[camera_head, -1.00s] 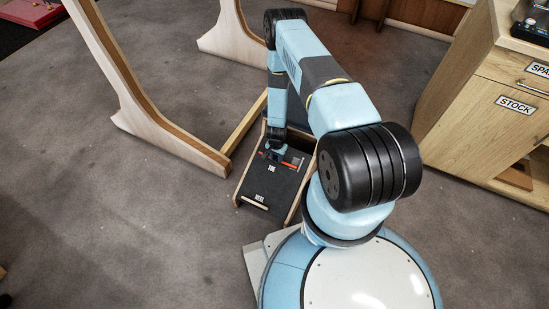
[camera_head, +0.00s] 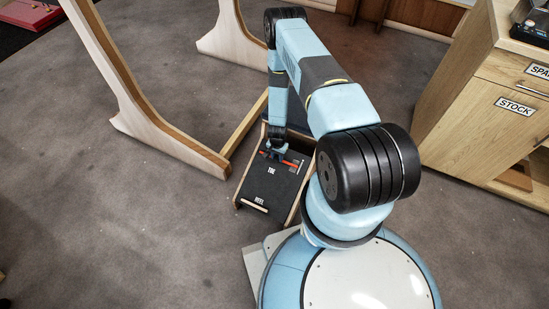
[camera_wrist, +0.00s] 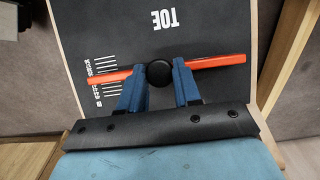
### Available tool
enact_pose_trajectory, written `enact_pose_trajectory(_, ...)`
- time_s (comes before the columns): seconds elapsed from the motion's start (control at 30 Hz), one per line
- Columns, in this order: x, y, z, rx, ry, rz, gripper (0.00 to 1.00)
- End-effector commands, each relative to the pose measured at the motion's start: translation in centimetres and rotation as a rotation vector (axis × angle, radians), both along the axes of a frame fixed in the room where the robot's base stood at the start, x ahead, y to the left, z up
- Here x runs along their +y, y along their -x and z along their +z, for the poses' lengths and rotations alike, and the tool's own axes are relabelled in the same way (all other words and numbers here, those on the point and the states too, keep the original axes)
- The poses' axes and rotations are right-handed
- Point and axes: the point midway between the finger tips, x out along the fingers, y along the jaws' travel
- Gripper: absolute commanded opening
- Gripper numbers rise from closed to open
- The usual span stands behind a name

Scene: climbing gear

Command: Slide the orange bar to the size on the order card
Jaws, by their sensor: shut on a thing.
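The orange bar (camera_wrist: 215,62) lies across a dark board (camera_wrist: 210,20) marked TOE, with a round black knob (camera_wrist: 160,74) at its middle. In the wrist view my gripper (camera_wrist: 160,82) has its blue fingers on both sides of the knob, closed on it. The bar's left end lies by a scale of white lines (camera_wrist: 104,68), whose labels are too small to read. In the head view the bar (camera_head: 291,161) shows at the upper part of the board, under my gripper (camera_head: 277,151). I see no order card in these frames.
The board sits in a wooden-sided box (camera_head: 238,183) on the grey floor, with HEEL at its near end. A wooden frame (camera_head: 150,120) stands close on the left. A cabinet (camera_head: 490,110) labelled STOCK stands at the right. Open floor lies to the left.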

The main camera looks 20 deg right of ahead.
Motion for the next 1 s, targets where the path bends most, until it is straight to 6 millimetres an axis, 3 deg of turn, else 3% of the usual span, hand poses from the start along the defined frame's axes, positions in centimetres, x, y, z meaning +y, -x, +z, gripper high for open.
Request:
enact_pose_trajectory(0.07,-0.1,-0.3,0.1,-0.004,-0.003,-0.004,0.00)
enact_pose_trajectory(0.1,-0.2,-0.3,0.1,-0.004,-0.003,-0.005,0.36)
enact_pose_trajectory(0.33,-0.3,-0.2,0.1,-0.004,-0.004,-0.008,0.58)
enact_pose_trajectory(0.67,-0.3,-0.3,0.5,-0.004,-0.003,-0.008,0.59)
enact_pose_trajectory(1.0,-0.3,-0.4,5.0,-0.005,-0.004,-0.008,0.59)
